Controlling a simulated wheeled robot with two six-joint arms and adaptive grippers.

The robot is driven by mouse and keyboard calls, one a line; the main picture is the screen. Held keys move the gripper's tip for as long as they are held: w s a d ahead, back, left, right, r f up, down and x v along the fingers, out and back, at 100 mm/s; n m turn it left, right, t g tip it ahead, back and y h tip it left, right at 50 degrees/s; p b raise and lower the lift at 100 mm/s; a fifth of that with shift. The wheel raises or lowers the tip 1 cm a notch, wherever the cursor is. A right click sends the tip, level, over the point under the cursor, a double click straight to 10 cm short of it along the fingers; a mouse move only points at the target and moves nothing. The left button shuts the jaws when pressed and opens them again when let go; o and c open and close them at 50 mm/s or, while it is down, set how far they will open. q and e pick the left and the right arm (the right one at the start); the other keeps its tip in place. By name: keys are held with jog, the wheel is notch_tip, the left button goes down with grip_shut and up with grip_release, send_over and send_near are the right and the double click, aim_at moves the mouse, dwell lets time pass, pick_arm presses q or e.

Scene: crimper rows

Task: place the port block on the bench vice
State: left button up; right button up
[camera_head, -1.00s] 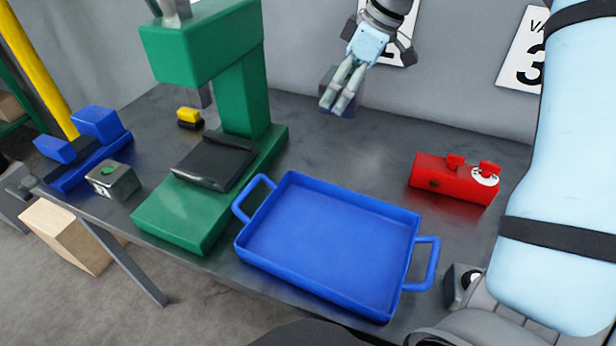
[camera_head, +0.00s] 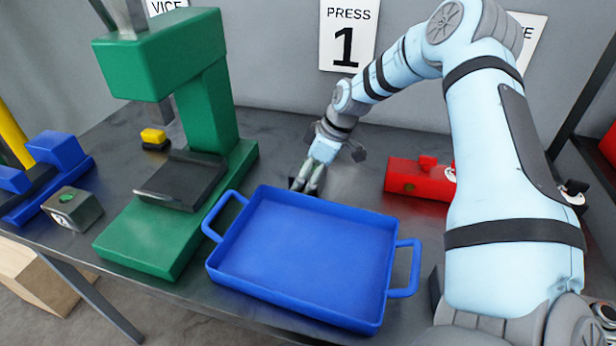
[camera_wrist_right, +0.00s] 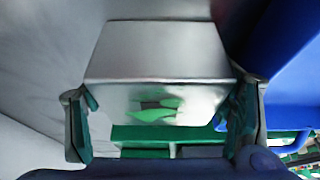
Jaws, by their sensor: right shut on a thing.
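My right gripper (camera_head: 306,185) is low behind the blue tray, its fingers pointing down. In the right wrist view it is shut on a grey block with a green mark (camera_wrist_right: 160,62), which I take as the port block. In the head view this block is mostly hidden by the fingers. The blue bench vice (camera_head: 62,152) stands at the left end of the bench, apart from the held block. A similar grey block with a green round mark (camera_head: 76,212) sits on the bench beside the vice. My left gripper is not in view.
The green press (camera_head: 150,245) stands between the vice and my right gripper. The blue tray (camera_head: 388,262) lies in front of the gripper. A red valve block (camera_head: 405,176) is to the right. A small yellow-and-black item (camera_head: 153,137) sits behind the press.

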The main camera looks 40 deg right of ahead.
jog(key=o, duration=2)
jog(key=shift+c, duration=0.2)
